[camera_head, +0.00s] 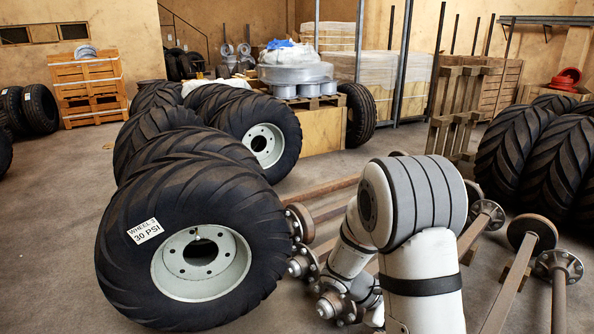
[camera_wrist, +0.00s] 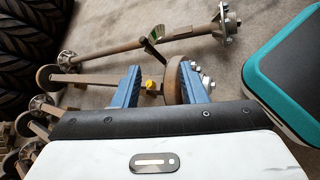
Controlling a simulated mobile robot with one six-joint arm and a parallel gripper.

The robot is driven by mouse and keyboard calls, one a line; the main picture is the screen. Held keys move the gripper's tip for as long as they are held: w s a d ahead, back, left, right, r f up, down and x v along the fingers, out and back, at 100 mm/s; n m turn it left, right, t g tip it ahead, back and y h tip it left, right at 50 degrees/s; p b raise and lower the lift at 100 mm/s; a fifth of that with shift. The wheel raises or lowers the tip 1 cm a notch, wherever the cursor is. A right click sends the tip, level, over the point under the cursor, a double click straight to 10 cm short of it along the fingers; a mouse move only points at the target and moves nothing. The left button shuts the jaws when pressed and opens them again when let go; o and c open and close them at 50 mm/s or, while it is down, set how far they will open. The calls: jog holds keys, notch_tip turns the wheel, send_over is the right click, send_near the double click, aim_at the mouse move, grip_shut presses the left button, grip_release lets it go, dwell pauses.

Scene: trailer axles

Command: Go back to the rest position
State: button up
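My gripper (camera_wrist: 161,67) shows in the wrist view. Its two blue fingers are wide apart, and I see nothing clamped between them. A brown axle disc (camera_wrist: 173,82) and a small yellow part (camera_wrist: 151,85) show between and beyond the fingers; the gap to them is hard to judge. In the head view my white arm is bent at the right of centre, over the axles, and hides the gripper. A rusty axle (camera_wrist: 150,47) with a bolted hub (camera_wrist: 227,23) lies across the floor beyond the fingers.
A large tyre (camera_head: 190,240) labelled "WHEEL 3 30 PSI" stands left of my arm, with more tyres behind. Several axles with hubs (camera_head: 558,266) lie at the right. Wooden crates (camera_head: 88,85) and a pallet (camera_head: 456,108) stand farther back. Floor at the far left (camera_head: 50,230) is clear.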

jog(key=s+a+r+m+t+y+p, duration=0.2)
jog(key=s+a+r+m+y+p, duration=0.1)
jog(key=r, duration=0.6)
jog(key=s+a+r+m+t+y+p, duration=0.2)
jog(key=s+r+p, duration=0.4)
jog(key=r, duration=0.3)
jog(key=s+a+r+m+t+y+p, duration=0.1)
jog(key=s+a+r+m+y+p, duration=0.3)
jog(key=r, duration=0.6)
jog(key=shift+s+a+t+y+p, duration=0.35)
jog(key=shift+s+a+y, duration=0.2)
jog(key=shift+a+y, duration=0.4)
